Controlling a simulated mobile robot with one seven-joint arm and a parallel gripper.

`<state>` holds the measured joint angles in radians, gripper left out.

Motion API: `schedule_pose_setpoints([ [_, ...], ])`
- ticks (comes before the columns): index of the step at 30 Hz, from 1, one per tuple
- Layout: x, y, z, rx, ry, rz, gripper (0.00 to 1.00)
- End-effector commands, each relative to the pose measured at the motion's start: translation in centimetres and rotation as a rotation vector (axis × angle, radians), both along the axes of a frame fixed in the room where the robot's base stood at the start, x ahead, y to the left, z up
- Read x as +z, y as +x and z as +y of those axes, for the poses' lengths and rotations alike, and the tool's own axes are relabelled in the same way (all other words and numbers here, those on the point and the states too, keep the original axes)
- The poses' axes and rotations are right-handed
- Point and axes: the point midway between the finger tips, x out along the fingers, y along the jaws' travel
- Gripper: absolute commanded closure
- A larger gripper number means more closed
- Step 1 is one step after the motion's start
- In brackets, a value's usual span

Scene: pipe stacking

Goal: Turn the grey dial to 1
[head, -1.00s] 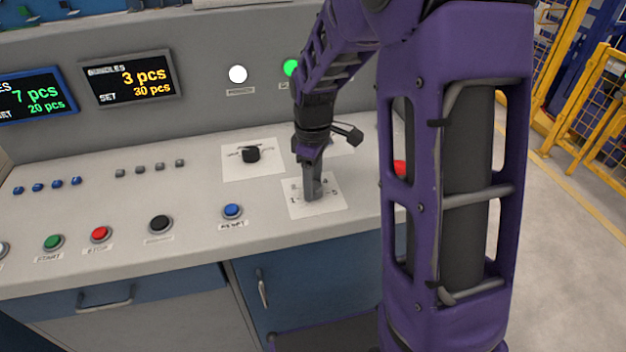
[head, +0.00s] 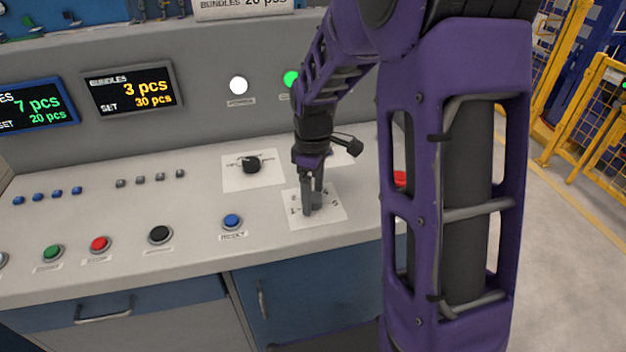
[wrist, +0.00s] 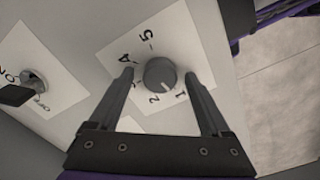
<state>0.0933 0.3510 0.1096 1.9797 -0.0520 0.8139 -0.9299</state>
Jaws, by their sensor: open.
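The grey dial (wrist: 160,73) sits on a white plate with numbers around it, 1, 2, 4 and 5 being readable. Its white pointer line faces the side between 2 and 1. In the head view my gripper (head: 312,207) is over the dial's white plate (head: 328,215), pointing down. In the wrist view my gripper (wrist: 159,76) is open, with one finger on each side of the dial and a visible gap to it on both sides. The finger on the left covers the area of the 3. In the head view the fingers largely hide the dial.
A black switch (head: 251,165) on its own white plate stands left of the dial. A blue button (head: 232,221) is to the left and a red button (head: 400,178) to the right, partly behind my arm.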

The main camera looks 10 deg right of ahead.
Motion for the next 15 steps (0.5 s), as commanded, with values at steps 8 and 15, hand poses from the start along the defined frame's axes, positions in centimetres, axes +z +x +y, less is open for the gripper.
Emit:
schedule_pose_setpoints([
  [8, 4.5, 0.1, 0.0, -0.001, 0.0, -0.007, 0.18],
  [15, 10.5, 0.1, 0.0, 0.001, 0.0, -0.007, 0.18],
])
